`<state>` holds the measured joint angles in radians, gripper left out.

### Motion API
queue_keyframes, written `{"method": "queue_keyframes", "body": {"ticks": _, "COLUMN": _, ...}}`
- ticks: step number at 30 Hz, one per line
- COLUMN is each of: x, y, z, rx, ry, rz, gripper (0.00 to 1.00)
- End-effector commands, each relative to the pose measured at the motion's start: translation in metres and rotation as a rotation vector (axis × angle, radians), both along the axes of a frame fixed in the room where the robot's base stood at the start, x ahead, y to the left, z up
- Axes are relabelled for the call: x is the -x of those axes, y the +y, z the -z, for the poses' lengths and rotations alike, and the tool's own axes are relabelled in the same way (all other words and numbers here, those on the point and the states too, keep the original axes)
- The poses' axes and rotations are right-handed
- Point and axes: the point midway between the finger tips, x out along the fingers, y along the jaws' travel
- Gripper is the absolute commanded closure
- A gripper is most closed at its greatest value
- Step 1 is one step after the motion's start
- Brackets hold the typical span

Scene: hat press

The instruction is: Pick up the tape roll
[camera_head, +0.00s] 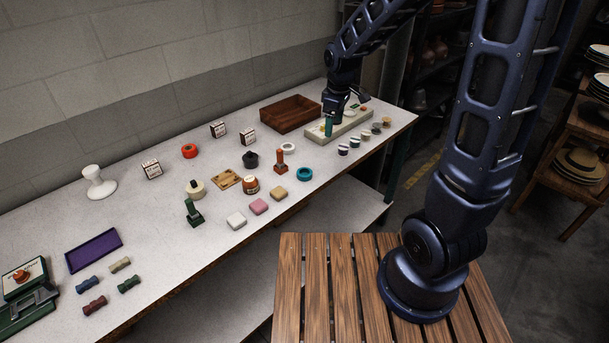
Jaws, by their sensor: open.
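A teal ring (304,174), which looks like a tape roll, lies flat near the front edge of the bench, right of centre. A smaller white ring (288,147) lies behind it, and I cannot tell for sure which of the two is the tape roll. My gripper (329,120) points down over the pale long tray (352,123) at the back right, behind and to the right of the teal ring and apart from it. The gripper is open. A teal upright piece (328,128) shows just under it; its contact with the fingers is unclear.
A brown wooden box (290,113) stands left of my gripper. A purple tray (94,250) lies far left. Bare bench shows between the groups.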

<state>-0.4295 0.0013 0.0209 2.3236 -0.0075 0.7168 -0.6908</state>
Motion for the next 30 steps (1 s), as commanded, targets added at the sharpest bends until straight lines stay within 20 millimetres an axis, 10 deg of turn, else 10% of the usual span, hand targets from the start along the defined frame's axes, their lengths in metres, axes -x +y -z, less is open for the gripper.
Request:
{"method": "queue_keyframes", "body": {"ticks": 12, "x": -0.008, "y": 0.079, "z": 0.085, "rx": 0.052, "ry": 0.077, "rz": -0.340, "gripper": 0.24}}
{"method": "queue_keyframes", "body": {"ticks": 30, "x": -0.007, "y": 0.088, "z": 0.147, "rx": 0.057, "ry": 0.085, "rz": -0.378, "gripper": 0.24}}
